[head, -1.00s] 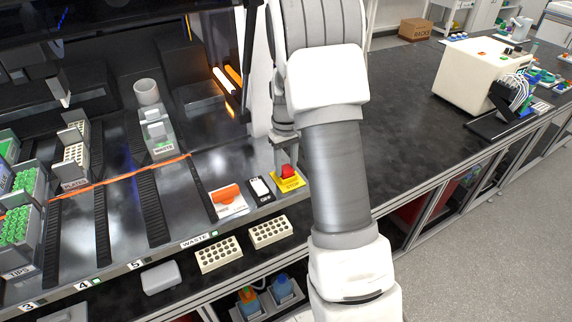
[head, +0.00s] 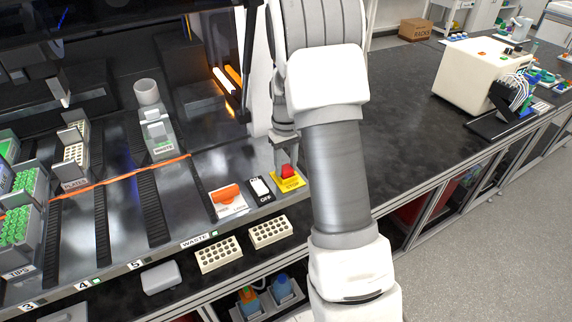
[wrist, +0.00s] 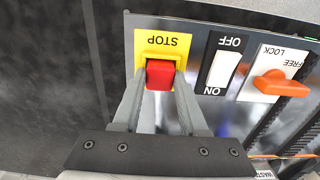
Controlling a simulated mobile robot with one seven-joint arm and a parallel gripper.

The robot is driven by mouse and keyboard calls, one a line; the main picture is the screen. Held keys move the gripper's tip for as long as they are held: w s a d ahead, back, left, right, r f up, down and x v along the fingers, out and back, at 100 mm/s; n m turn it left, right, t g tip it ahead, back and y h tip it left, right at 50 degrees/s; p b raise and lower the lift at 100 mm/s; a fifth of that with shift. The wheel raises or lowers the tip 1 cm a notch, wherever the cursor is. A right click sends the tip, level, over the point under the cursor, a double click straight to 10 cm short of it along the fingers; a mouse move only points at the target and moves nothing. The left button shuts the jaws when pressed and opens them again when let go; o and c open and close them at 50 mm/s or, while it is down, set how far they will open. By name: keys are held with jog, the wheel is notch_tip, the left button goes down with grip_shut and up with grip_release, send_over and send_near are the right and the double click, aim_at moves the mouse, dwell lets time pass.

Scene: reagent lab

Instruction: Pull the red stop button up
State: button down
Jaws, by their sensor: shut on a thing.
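The red stop button (head: 288,170) sits on a yellow plate marked STOP (head: 291,184) at the right end of the machine's front deck. In the wrist view the red button (wrist: 160,74) is between the two grey fingers of my gripper (wrist: 160,88), with the yellow plate (wrist: 177,42) behind it. My gripper (head: 286,162) is shut on the button. Part of the gripper is hidden behind my arm in the head view. I cannot tell how far the button stands up from its plate.
Beside the button are a white ON/OFF rocker switch (wrist: 222,68) and an orange FREE/LOCK lever (wrist: 281,85). Two beige racks (head: 219,255) lie below the deck edge. The dark bench (head: 415,130) right of my arm is mostly clear.

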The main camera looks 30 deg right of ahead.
aim_at(287, 168)
jog(key=shift+r, duration=0.1)
dwell(0.3)
jog(key=shift+r, duration=0.75)
jog(key=shift+c, duration=2.2)
grip_release()
notch_tip(287, 168, up, 12)
jog(key=shift+b, duration=0.35)
jog(key=shift+s, duration=0.1)
